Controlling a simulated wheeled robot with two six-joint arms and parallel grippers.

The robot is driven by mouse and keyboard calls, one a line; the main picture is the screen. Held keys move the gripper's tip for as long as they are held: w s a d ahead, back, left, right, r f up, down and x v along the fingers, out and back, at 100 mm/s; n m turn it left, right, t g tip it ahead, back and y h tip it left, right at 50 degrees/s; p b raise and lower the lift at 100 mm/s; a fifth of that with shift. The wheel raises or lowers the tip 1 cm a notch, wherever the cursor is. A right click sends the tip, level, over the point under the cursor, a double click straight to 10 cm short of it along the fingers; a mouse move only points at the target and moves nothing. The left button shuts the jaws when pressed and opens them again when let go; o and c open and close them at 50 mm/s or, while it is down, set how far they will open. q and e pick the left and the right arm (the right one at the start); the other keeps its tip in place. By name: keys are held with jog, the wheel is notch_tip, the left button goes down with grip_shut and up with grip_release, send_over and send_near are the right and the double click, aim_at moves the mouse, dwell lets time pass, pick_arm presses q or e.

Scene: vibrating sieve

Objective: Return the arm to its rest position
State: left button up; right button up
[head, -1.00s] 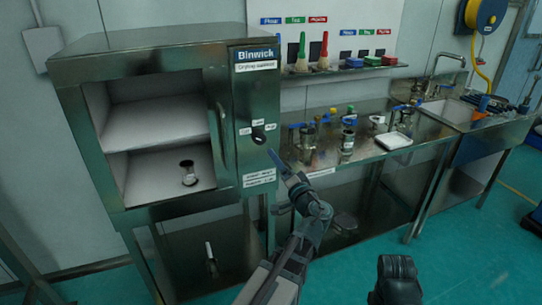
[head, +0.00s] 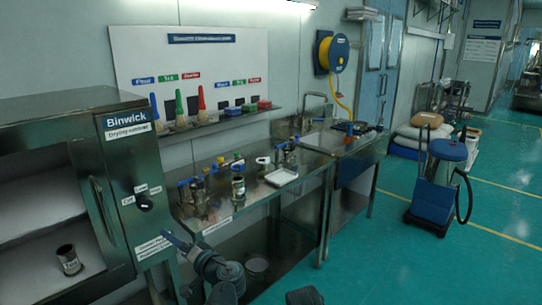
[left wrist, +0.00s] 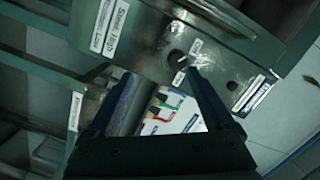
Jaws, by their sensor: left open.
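My left gripper (head: 176,243) is in front of the lower part of the drying cabinet's control panel. My left arm (head: 222,270) reaches it from the bottom of the head view. In the left wrist view the gripper (left wrist: 163,88) has its two dark fingers wide apart with nothing held between them. The panel's black knob (left wrist: 176,57) shows beyond the fingers; it also shows in the head view (head: 145,203). A dark piece of my body shows at the bottom edge. My right gripper is not visible.
The drying cabinet (head: 125,135) stands open-fronted at left with a metal cup (head: 69,260) inside. A steel bench (head: 215,218) with several jars and a white tray (head: 282,177) adjoins it. A blue cart (head: 433,198) stands right. The green floor between is clear.

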pick_arm(q)
jog(key=s+d+f+m+g+h+p, duration=0.1)
jog(key=s+d+f+g+h+p, duration=0.2)
jog(key=s+d, duration=0.6)
jog(key=s+d+f+m+g+h+p, duration=0.2)
jog(key=s+d+f+g+h, duration=0.5)
jog(key=d, duration=0.9)
notch_tip(320, 180, down, 3)
jog(key=s+h+p, duration=0.1)
jog(key=s+h, duration=0.1)
jog(key=h, duration=0.1)
jog(key=shift+f+p, duration=0.2)
jog(key=shift+p, duration=0.2)
